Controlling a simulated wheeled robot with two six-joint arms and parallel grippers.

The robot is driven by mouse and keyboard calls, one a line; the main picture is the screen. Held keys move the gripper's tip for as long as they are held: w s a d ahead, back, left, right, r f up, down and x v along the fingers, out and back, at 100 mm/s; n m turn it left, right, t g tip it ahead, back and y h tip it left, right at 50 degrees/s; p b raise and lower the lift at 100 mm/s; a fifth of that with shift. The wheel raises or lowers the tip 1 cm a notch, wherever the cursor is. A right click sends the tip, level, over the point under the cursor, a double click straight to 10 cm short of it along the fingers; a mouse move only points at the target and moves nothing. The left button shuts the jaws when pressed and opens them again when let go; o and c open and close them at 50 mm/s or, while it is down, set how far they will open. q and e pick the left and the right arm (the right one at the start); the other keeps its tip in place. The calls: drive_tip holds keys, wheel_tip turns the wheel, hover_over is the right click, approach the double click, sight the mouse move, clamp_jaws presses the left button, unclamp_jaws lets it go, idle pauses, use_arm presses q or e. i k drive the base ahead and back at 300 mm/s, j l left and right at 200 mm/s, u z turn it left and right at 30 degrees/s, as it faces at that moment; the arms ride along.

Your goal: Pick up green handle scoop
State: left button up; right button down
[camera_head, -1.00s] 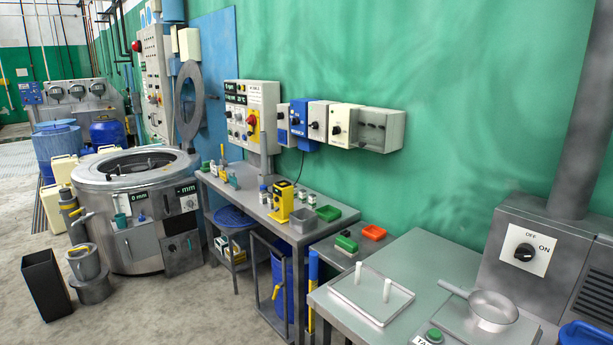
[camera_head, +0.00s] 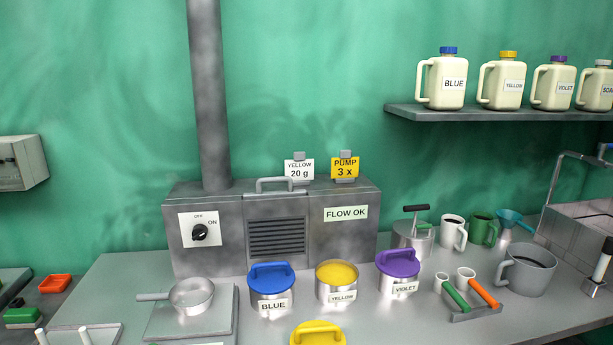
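The green handle scoop (camera_head: 456,296) lies in a small grey holder on the metal bench, right of the violet-lidded pot. Its pale cup points up and back and its green handle slants down toward the front right. A scoop with an orange handle (camera_head: 484,292) lies beside it on the right in the same holder. Neither of my grippers is in view.
Lidded pots marked blue (camera_head: 271,287) and violet (camera_head: 398,272) flank an open yellow pot (camera_head: 337,281). A yellow lid (camera_head: 317,334) lies in front. A grey jug (camera_head: 525,270) stands right of the scoops. Bench in front of them looks clear.

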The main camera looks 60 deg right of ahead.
sight(442, 285)
drive_tip(key=z, duration=1.75)
